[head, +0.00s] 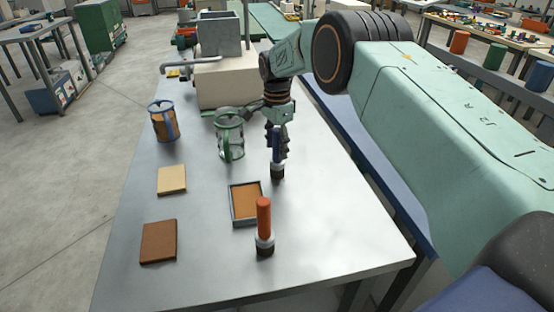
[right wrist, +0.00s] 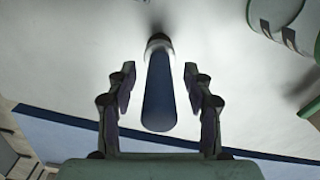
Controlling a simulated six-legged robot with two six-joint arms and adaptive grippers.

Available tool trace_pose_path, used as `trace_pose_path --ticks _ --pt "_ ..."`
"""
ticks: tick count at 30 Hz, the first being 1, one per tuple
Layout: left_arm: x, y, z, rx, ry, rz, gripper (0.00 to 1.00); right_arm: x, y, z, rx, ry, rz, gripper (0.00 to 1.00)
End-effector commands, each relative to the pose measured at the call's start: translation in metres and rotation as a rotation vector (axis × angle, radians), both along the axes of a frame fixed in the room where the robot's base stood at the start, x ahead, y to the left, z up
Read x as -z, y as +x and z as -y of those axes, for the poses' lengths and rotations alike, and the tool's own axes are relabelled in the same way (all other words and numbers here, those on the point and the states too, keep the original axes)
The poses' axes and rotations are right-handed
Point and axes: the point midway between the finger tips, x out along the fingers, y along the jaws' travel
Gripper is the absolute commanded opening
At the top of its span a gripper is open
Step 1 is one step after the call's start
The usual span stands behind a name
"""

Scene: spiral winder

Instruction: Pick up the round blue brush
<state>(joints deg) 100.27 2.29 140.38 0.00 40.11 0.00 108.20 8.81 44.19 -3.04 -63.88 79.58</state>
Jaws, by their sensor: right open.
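The round blue brush (head: 277,146) stands upright on the metal table, with a pale ring and a dark bristle end at its foot. In the right wrist view the blue handle (right wrist: 158,92) lies between the two fingers, with a visible gap on each side. My right gripper (head: 277,150) is open, pointing down around the upper part of the handle, and hides some of it. It also shows in the right wrist view (right wrist: 158,85). My left gripper is in neither view.
An orange-handled brush (head: 264,220) stands nearer the front. A framed tray (head: 234,208) with an orange-brown pad lies beside it. A green cage-like holder (head: 230,137), a blue holder (head: 163,121), a tan block (head: 172,180) and a brown block (head: 158,242) stand to the left. A machine (head: 223,85) is behind.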

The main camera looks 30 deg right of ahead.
Motion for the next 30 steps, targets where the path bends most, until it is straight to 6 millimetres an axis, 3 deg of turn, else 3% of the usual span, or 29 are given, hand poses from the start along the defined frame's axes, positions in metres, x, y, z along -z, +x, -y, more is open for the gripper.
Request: trace_pose_path --ticks 3,10,27,30 --pt "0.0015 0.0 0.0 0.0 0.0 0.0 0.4 0.0135 0.0001 -0.0002 0.0 0.0 0.0 0.52" --pt "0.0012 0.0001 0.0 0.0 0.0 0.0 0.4 0.0139 0.0005 -0.0004 -0.001 0.0 0.002 0.51" --pt "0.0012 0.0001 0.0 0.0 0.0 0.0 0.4 0.014 0.0002 -0.0003 -0.001 0.0 0.001 0.02" --pt "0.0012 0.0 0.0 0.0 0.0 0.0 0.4 0.0139 0.0002 -0.0002 -0.001 0.0 0.001 0.0"
